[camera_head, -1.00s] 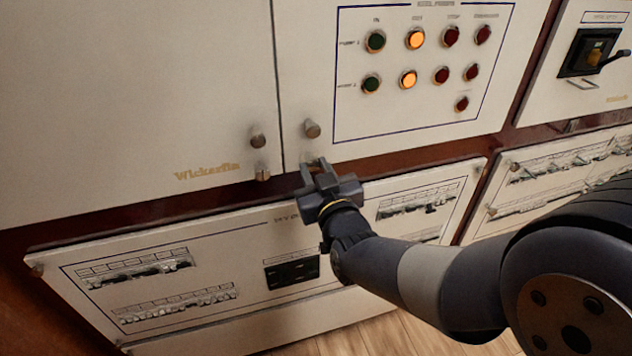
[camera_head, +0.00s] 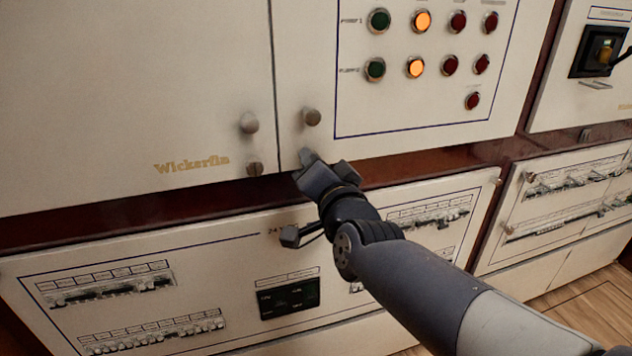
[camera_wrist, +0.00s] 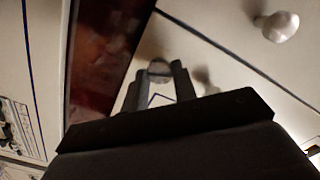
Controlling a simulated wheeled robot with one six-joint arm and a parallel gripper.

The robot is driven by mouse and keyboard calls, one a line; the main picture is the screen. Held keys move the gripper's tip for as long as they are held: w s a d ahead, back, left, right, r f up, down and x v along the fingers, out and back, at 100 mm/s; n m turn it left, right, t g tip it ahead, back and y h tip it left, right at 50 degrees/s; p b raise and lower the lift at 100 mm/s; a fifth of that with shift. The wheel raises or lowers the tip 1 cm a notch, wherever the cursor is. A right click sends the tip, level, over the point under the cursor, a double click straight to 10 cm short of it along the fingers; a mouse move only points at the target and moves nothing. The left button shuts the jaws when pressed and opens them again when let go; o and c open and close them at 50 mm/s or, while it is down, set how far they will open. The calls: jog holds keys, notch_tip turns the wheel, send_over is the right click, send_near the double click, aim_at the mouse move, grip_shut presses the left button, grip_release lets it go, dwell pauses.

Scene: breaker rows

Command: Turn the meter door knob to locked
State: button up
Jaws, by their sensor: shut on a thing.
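My gripper (camera_head: 308,160) is shut on a small turn knob (camera_wrist: 160,70) at the lower left corner of the panel with the pump lights (camera_head: 425,75). In the wrist view my two dark fingers stand on either side of this knob. In the head view my fingers hide most of it, so its exact angle is hard to tell. A rounded pull knob (camera_head: 312,117) sits just above it and is not touched. No label naming the meter door is readable here.
The left door (camera_head: 120,80), marked Wickerfin, has its own pull knob (camera_head: 249,123) and small turn knob (camera_head: 255,168) close to my gripper. Below is a breaker panel (camera_head: 200,290) under a dark red rail (camera_head: 120,215). A switch box (camera_head: 597,50) is at right.

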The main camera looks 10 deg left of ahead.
jog(key=shift+m+b, duration=1.25)
jog(key=shift+m, duration=0.45)
jog(key=o, duration=1)
jog(key=shift+p+v, duration=1.6)
jog(key=shift+v, duration=3.8)
jog(key=shift+a, duration=0.1)
